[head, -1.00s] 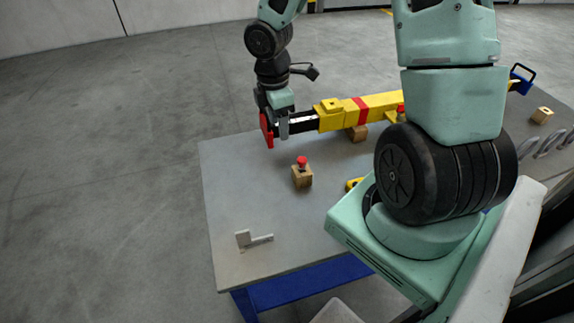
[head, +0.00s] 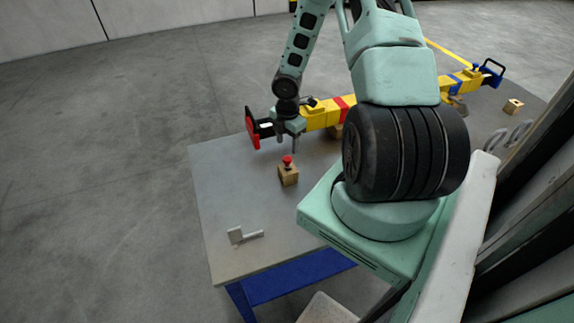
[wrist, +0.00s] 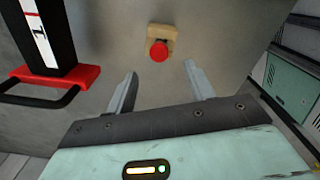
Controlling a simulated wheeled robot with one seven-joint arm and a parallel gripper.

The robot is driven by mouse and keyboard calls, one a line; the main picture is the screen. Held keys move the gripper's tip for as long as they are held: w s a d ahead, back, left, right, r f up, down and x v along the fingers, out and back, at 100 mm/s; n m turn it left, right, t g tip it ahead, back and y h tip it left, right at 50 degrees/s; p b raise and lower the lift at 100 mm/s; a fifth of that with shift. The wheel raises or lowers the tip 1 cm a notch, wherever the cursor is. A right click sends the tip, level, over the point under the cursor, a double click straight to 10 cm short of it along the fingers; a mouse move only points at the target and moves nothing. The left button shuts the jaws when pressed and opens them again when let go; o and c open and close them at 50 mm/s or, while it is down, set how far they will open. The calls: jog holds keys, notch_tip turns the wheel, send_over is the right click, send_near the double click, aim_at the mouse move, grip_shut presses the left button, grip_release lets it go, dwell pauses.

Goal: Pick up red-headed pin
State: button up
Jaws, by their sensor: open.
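The red-headed pin (head: 287,160) stands upright in a small wooden block (head: 288,176) on the grey table. In the wrist view, the red head (wrist: 159,51) and its block (wrist: 161,34) lie beyond the fingertips, near the middle of the gap. My gripper (wrist: 160,75) is open and empty, its two grey fingers apart. In the head view, my gripper (head: 286,146) hangs over the table just behind the pin, not touching it. The pin's shaft is mostly hidden under its head in the wrist view.
A long yellow bar (head: 318,117) with a red band and a red-and-black end (head: 252,128) lies behind my gripper. The red end (wrist: 60,76) is at left in the wrist view. A grey bracket (head: 237,236) lies near the table's front left. The table (head: 222,190) left of the block is clear.

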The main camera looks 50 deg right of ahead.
aim_at(287, 158)
notch_tip(287, 158, down, 8)
jog(key=shift+f, duration=0.25)
jog(key=shift+c, duration=0.3)
jog(key=c, duration=1.1)
